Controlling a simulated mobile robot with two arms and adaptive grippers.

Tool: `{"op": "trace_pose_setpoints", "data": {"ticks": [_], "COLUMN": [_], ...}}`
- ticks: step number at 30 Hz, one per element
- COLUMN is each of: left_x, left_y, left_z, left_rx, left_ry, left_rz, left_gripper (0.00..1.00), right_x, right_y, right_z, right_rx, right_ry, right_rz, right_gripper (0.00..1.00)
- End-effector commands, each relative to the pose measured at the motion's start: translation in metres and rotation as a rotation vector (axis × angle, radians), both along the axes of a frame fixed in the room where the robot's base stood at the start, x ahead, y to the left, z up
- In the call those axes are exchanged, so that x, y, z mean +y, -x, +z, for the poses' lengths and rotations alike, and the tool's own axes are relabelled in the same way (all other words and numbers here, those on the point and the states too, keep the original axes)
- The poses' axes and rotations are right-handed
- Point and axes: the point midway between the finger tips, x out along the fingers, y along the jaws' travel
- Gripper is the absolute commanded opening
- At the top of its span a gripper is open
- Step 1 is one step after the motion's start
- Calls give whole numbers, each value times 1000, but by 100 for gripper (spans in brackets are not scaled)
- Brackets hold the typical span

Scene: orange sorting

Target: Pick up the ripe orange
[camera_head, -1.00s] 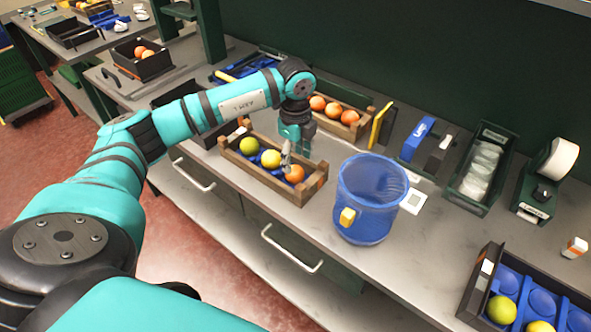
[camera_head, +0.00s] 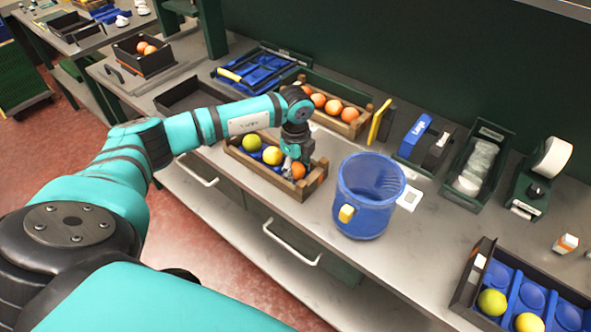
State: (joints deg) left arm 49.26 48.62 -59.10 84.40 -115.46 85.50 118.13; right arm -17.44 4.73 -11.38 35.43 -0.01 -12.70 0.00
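A ripe orange (camera_head: 298,170) sits at the right end of a wooden crate (camera_head: 306,189), beside a yellow fruit (camera_head: 273,155) and a greenish-yellow fruit (camera_head: 252,143). My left gripper (camera_head: 289,167) is down in the crate at the left side of the orange, pointing downward. Its fingers partly overlap the orange, and I cannot tell whether they are open or closed on it. My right gripper is not in view.
A blue bucket (camera_head: 368,197) stands right of the crate. A second wooden crate (camera_head: 351,131) with several oranges lies behind. A dark tray (camera_head: 468,289) with blue cups and yellow-green fruits is at the lower right.

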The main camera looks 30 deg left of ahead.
Motion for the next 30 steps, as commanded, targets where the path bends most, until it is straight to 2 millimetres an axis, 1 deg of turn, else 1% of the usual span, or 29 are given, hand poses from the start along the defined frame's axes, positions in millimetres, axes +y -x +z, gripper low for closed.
{"op": "trace_pose_setpoints", "data": {"ticks": [1, 4, 14, 17, 19, 23, 24, 30], "left_x": [-1, -1, -1, -1, -1, 0, -1, -8], "left_y": [4, 4, 5, 5, 4, 2, 11, 46], "left_z": [-6, -6, -6, -1, 6, 28, 29, 33], "left_rx": [13, 14, 17, 16, 13, 6, 12, 8], "left_ry": [-1, -1, 0, 0, 0, -1, -1, -1], "left_rz": [-2, -3, -3, -3, -4, -2, -5, -4], "left_gripper": [27, 14, 14, 14, 14, 14, 14, 14], "right_x": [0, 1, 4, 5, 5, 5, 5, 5], "right_y": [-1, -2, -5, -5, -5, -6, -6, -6], "right_z": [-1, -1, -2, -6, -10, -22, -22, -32], "right_rx": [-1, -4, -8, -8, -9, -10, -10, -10], "right_ry": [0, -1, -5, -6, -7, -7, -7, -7], "right_rz": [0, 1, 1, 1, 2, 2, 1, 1], "right_gripper": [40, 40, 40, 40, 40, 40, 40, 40]}}
